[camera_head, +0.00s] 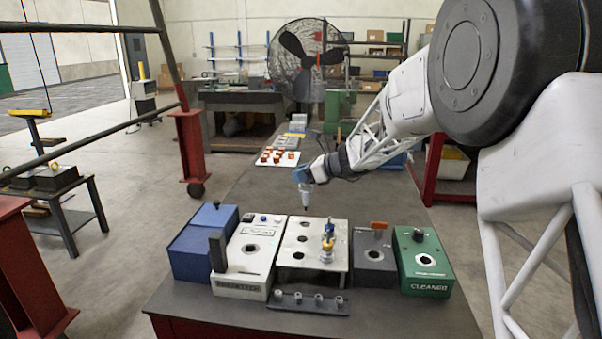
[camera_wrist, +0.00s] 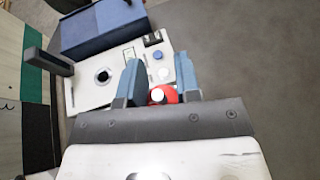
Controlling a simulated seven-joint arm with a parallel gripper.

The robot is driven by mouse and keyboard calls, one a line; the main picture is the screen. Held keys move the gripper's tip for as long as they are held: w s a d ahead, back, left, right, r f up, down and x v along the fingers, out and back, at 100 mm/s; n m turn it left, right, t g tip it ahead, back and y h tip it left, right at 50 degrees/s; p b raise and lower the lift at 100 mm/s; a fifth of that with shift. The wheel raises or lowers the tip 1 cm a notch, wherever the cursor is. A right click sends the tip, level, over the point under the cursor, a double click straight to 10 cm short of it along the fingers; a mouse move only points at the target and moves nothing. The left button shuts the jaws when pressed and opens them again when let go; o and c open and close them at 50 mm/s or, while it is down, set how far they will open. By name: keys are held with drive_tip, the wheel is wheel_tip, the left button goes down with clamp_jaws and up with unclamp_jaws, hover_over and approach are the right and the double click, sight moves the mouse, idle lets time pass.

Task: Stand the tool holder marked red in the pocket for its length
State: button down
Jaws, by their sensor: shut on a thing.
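My gripper (camera_head: 303,177), with blue fingers, is shut on a tool holder (camera_head: 307,198), whose silver tapered end hangs down in the head view. In the wrist view, a red part with a pale round centre (camera_wrist: 158,96) sits between the fingers (camera_wrist: 159,88). The holder is in the air above and behind the light metal plate (camera_head: 287,260). The plate has several round pockets in it. Another holder (camera_head: 327,240), blue and brass-coloured, stands upright at the plate's right side. The depths of the pockets cannot be seen.
Left of the plate are a white device (camera_head: 237,280) with a dark upright post and a blue box (camera_head: 190,255). Right of it are a dark grey box (camera_head: 373,262) and a green cleaner box (camera_head: 425,272). A low dark rack (camera_head: 308,306) lies in front.

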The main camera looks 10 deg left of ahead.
sight(307, 205)
wheel_tip(307, 205, down, 12)
drive_tip(key=shift+r, duration=0.25)
idle(1.4)
idle(0.3)
drive_tip(key=c, duration=0.8)
unclamp_jaws()
drive_tip(key=shift+f, duration=0.15)
drive_tip(key=shift+o, duration=0.2)
drive_tip(key=shift+d, duration=0.1)
drive_tip(key=shift+v, duration=3.85)
